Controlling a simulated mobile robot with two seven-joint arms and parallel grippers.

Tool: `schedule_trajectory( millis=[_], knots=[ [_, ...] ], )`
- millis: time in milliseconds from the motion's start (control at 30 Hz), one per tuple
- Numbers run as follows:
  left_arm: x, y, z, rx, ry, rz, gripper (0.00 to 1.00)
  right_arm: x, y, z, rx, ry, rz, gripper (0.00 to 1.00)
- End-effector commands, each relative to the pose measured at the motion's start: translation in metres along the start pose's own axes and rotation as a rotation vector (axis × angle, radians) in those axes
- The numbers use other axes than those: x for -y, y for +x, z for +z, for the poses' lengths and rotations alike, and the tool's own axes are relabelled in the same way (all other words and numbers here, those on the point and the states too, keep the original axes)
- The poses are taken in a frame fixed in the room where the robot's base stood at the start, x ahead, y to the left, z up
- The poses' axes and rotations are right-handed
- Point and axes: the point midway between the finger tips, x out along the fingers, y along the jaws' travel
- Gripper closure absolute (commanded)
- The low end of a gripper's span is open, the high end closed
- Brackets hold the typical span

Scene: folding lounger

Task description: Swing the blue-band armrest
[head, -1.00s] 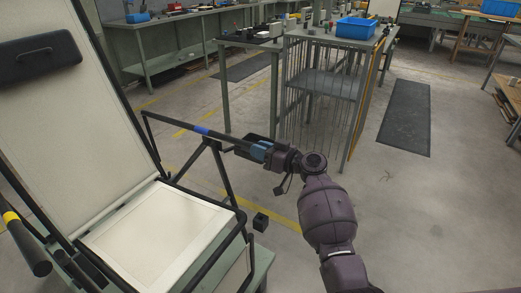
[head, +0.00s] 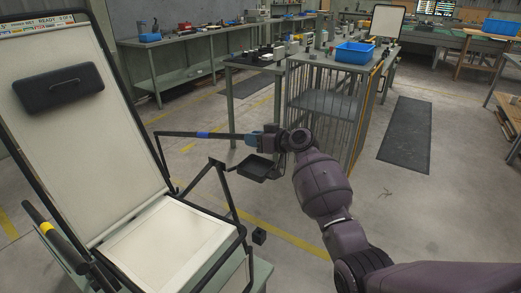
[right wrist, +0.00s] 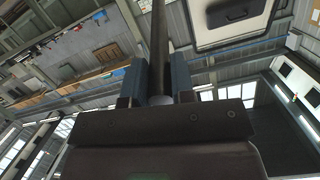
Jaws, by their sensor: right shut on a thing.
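The lounger stands at the left of the head view, with a cream back panel (head: 60,130) and cream seat (head: 160,235). Its blue-band armrest (head: 180,134) is a dark bar with a blue band, running out to the right from the back frame, roughly level. My right gripper (head: 252,139) is shut on the far end of this armrest. In the right wrist view the dark bar (right wrist: 158,45) runs between the two fingers. The yellow-band armrest (head: 52,232) is at the near left. My left gripper is not in view.
A dark tray (head: 262,169) sits just below my right gripper, beside the lounger's frame. A wire-sided metal bench (head: 330,105) with a blue bin (head: 355,52) stands behind. A small black block (head: 259,236) is by the seat corner. Floor to the right is open.

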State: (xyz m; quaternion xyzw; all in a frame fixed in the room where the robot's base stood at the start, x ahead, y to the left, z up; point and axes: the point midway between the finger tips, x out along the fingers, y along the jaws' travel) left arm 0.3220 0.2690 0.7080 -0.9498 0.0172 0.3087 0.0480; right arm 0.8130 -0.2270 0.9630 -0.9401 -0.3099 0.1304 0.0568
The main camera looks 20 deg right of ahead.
Motion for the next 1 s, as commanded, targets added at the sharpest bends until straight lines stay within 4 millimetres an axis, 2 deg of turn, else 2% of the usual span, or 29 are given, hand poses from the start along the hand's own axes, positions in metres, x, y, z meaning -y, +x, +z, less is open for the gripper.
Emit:
schedule_trajectory(
  millis=[33, 100, 567, 600, 733, 1000],
  knots=[
    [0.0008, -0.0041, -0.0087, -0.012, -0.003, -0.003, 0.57, 0.0057, -0.0012, -0.0195, 0.002, -0.008, -0.002, 1.0],
    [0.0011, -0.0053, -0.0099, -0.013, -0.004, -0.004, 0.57, 0.0063, -0.0007, -0.024, 0.02, -0.005, 0.003, 1.0],
    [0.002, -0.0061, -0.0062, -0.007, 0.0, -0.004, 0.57, 0.005, 0.0008, -0.0205, 0.051, 0.002, 0.011, 1.0],
    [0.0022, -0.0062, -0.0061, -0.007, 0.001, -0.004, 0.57, 0.005, 0.0008, -0.0203, 0.052, 0.002, 0.011, 0.72],
    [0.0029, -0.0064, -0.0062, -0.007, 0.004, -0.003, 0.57, 0.0047, 0.0006, -0.0205, 0.051, 0.002, 0.012, 0.52],
    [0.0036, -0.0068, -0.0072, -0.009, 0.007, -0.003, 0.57, 0.0043, -0.0002, -0.0215, 0.049, 0.002, 0.013, 0.52]
  ],
)
